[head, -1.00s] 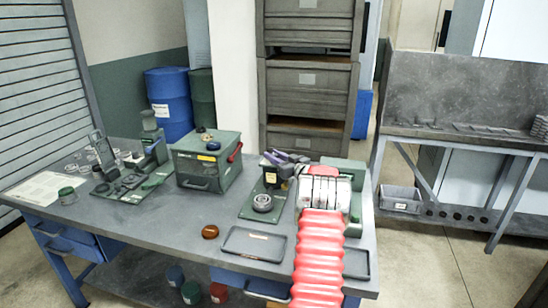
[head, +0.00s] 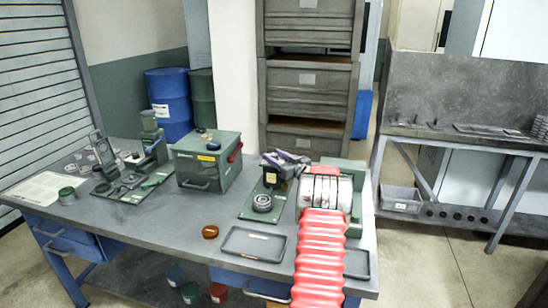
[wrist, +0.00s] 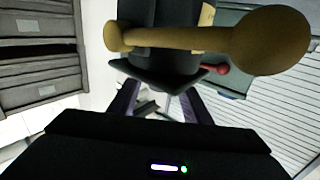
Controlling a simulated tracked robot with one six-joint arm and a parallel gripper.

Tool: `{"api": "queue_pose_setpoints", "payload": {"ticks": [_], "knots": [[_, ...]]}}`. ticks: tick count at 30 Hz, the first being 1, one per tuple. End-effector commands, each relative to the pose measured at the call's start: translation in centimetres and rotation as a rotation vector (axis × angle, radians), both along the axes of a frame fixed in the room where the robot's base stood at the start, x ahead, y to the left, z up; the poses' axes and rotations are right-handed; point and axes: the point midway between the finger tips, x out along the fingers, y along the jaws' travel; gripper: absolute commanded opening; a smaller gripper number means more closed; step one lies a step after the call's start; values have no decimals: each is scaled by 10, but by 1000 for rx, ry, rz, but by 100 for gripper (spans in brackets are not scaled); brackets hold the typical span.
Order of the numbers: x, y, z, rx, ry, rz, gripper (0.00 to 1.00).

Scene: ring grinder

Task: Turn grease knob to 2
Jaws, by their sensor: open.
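A green box (head: 208,162) stands on the grey bench. It has a small brass-coloured knob (head: 206,138) on top, a red lever (head: 237,151) at its right and a yellow label in front. I cannot tell which part is the grease knob, and no numbers are readable. My gripper (head: 281,157) is open, to the right of the box and above a small green station with a dark round part (head: 262,203). In the wrist view, the purple fingers (wrist: 160,106) are apart. A tan bar with rounded ends (wrist: 180,38) crosses close to the camera; I cannot tell what it belongs to.
A green fixture (head: 152,150) with an upright stands at the left of the bench. A brown round piece (head: 210,231) and a black tray (head: 253,243) lie at the front. My red-covered arm hides part of the right side. Bench between box and front edge is mostly clear.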

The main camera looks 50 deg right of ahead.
Motion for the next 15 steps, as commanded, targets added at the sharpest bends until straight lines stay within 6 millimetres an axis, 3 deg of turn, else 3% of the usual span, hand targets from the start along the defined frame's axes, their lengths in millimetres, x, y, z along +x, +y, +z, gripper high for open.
{"api": "queue_pose_setpoints", "payload": {"ticks": [15], "knots": [[-60, 14, -1, 0, 0, -1, 44]]}}
